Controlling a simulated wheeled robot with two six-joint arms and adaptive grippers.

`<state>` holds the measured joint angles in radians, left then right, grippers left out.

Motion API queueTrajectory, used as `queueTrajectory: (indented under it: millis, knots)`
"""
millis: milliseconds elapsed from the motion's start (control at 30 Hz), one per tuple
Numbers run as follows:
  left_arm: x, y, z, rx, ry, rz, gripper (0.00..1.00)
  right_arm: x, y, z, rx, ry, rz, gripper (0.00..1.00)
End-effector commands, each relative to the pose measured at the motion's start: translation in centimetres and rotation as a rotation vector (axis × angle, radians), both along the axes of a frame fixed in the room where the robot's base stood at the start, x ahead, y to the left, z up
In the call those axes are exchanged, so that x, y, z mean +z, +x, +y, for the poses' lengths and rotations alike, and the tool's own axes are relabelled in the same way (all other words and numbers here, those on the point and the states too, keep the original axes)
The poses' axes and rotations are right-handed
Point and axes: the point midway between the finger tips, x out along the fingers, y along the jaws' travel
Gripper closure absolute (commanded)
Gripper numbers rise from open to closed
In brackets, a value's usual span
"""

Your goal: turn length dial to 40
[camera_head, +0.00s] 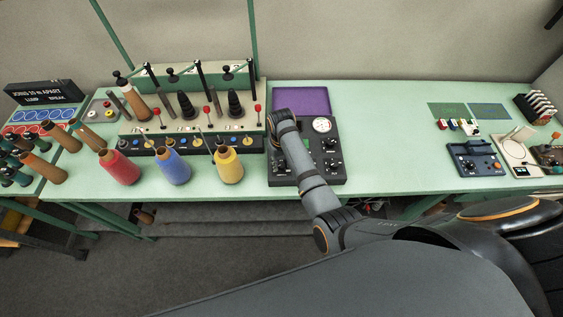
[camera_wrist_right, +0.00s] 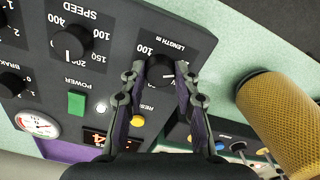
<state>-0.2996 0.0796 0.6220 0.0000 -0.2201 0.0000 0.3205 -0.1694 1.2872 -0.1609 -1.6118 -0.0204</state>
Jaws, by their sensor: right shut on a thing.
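The dial's pointer setting cannot be read clearly. My left gripper is not in view.
The panel also has a speed dial (camera_wrist_right: 72,42), a green power button (camera_wrist_right: 76,104), a yellow reset button (camera_wrist_right: 137,120) and a round gauge (camera_head: 322,125). A yellow yarn cone (camera_head: 228,166) stands close left of the panel. The bench (camera_head: 390,150) right of it is clear.

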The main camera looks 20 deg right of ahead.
Motion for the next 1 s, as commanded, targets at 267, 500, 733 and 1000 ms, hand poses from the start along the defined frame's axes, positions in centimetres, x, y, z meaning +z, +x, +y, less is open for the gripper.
queueTrajectory:
  millis: [267,500,733,1000]
  knots:
    - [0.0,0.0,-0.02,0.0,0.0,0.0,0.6,0.03,0.04,0.01,-0.178,0.0,-0.001,1.0]
    - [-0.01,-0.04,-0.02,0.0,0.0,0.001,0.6,0.04,0.04,0.0,-0.405,0.0,-0.001,1.0]
    - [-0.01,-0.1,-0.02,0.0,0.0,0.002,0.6,0.05,0.05,0.0,-0.618,0.001,-0.001,1.0]
    - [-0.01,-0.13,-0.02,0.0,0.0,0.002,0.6,0.06,0.06,0.0,-0.825,0.001,-0.002,1.0]
